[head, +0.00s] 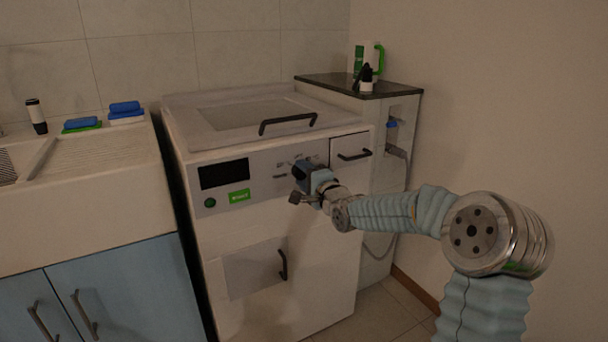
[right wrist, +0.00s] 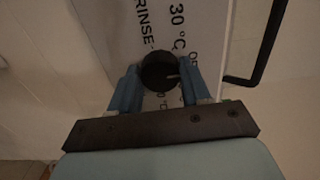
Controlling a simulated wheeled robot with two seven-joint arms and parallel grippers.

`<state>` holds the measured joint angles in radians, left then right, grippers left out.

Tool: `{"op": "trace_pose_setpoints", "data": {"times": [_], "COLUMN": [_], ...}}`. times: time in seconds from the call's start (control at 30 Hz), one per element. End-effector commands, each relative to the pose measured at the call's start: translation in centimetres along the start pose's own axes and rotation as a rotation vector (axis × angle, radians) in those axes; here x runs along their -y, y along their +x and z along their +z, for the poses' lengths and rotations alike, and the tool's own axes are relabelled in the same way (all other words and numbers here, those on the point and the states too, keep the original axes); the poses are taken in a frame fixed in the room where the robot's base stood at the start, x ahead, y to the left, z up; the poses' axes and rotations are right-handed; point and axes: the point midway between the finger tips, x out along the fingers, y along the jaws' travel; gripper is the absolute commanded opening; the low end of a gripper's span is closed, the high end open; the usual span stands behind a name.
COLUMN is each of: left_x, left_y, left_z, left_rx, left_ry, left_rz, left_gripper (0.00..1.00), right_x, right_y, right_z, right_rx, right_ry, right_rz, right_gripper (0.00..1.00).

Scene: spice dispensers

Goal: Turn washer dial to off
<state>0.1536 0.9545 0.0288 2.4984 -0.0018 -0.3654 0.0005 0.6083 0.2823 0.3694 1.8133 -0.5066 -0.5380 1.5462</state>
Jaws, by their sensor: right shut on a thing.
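The washer (head: 270,262) is a white top-lidded machine in the middle of the head view. Its dial (right wrist: 160,72) is a round black knob with a pale pointer line, on a panel printed with "RINSE" and "30 °C". In the right wrist view the pointer line aims to the right. My right gripper (right wrist: 158,84) is shut on the dial, with one blue finger on each side of it. In the head view my right gripper (head: 301,178) is at the washer's front panel and mostly hides the dial. My left gripper is not in view.
The panel has a black display (head: 224,174) and a green button (head: 210,202). A black lid handle (head: 287,122) and a drawer handle (head: 354,155) stick out nearby. A shelf with bottles (head: 367,78) stands at right. A sink counter (head: 95,165) is at left.

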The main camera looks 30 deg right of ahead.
Motion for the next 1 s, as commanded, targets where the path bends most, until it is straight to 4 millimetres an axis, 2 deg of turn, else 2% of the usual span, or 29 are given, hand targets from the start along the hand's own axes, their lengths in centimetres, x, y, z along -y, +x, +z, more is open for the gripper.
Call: {"op": "trace_pose_setpoints", "data": {"times": [0.47,0.5,0.67,1.0], "left_x": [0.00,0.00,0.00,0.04], "left_y": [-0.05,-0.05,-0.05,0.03], "left_z": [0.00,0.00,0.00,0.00], "left_rx": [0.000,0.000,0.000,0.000], "left_ry": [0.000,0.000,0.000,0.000], "left_rz": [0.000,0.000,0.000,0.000], "left_gripper": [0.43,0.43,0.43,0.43], "right_x": [-0.01,-0.01,-0.01,0.01], "right_y": [0.00,0.00,0.00,-0.40], "right_z": [-0.07,-0.07,-0.05,-0.07], "right_rx": [-0.001,-0.001,-0.001,-0.001], "right_ry": [0.016,0.016,0.016,0.014], "right_rz": [0.000,0.000,0.000,0.000], "right_gripper": [0.16,0.48,0.72,0.72]}}
